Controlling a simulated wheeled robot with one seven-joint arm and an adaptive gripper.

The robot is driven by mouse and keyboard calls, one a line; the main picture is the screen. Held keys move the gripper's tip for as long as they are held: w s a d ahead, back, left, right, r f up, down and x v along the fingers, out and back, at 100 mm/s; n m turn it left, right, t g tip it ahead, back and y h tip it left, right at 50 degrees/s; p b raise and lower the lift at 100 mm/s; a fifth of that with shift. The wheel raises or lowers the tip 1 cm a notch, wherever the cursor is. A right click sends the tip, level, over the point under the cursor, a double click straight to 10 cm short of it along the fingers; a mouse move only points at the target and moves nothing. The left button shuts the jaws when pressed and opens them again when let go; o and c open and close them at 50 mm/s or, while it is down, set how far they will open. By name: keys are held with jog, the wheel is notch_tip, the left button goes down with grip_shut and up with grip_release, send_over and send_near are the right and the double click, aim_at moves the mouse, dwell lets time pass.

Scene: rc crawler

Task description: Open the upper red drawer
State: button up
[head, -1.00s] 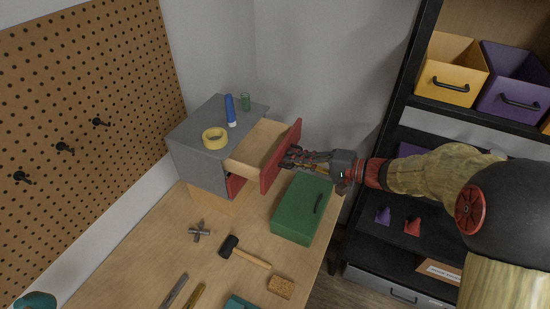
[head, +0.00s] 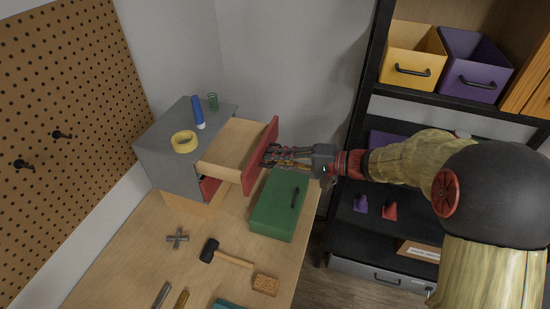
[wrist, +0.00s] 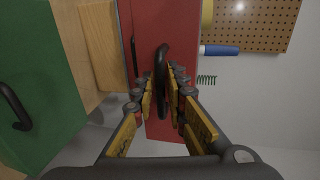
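The upper red drawer (head: 260,158) stands pulled out of the grey cabinet (head: 165,152), its pale wooden inside showing empty. Its red front fills the middle of the wrist view (wrist: 185,35). The dark handle (wrist: 161,62) runs up and down there. My gripper (wrist: 161,82) has its fingers on both sides of the handle and appears shut on it. In the head view my gripper (head: 272,157) is at the drawer front, and the fingers partly hide the handle. A lower red drawer front (head: 209,188) shows below, mostly hidden.
A green box (head: 275,215) with a dark handle sits just below my gripper on the wooden bench. Yellow tape (head: 184,142), a blue tube (head: 198,112) and a green spring (head: 212,101) stand on the cabinet. A mallet (head: 232,257) lies nearer. A black shelf (head: 365,120) stands right.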

jog(key=v, duration=1.1)
jog(key=shift+s+d, duration=0.2)
jog(key=shift+d, duration=0.1)
